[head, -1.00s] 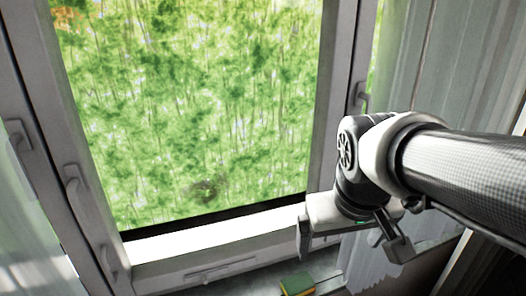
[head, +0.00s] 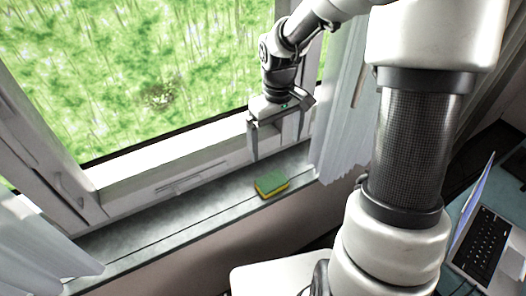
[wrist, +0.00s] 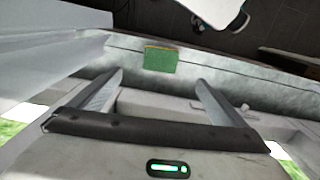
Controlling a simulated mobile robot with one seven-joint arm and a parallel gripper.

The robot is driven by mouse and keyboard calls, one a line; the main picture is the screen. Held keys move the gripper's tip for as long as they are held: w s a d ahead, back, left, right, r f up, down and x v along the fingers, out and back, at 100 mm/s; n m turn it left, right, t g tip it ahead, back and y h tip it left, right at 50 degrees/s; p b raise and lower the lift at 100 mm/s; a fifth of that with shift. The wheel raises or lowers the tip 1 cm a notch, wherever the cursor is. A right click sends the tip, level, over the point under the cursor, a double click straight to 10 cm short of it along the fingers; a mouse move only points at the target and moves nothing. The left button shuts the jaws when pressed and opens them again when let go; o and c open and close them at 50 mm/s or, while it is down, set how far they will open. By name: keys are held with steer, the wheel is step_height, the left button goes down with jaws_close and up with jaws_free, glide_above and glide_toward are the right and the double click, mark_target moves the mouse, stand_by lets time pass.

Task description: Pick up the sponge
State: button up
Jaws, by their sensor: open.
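The sponge (head: 271,184), green on top with a yellow lower layer, lies on the grey window sill in the head view. In the wrist view the sponge (wrist: 161,59) shows as a green block past the fingertips, near the gap between them. My gripper (head: 277,148) is open and empty, pointing down above the sill, a little above and behind the sponge, close to the window frame. In the wrist view my gripper (wrist: 160,82) shows its two fingers spread wide. The fingers look apart from the sponge.
The window frame (head: 180,165) stands right behind the sill (head: 190,215). Curtains hang at both sides, the right curtain (head: 340,120) near my arm. A laptop (head: 485,235) sits on a table at the lower right. The sill left of the sponge is clear.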

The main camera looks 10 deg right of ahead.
glide_above(272, 180)
steer(key=f, duration=0.7)
steer(key=f+b, duration=0.1)
steer(key=f, duration=0.3)
steer(key=shift+s+d+f, duration=0.1)
steer(key=shift+s, duration=0.25)
steer(key=shift+w+f, duration=0.15)
steer(key=shift+f, duration=1.4)
steer(key=shift+w+f, duration=0.15)
steer(key=shift+f, duration=1.35)
steer(key=c, duration=1.1)
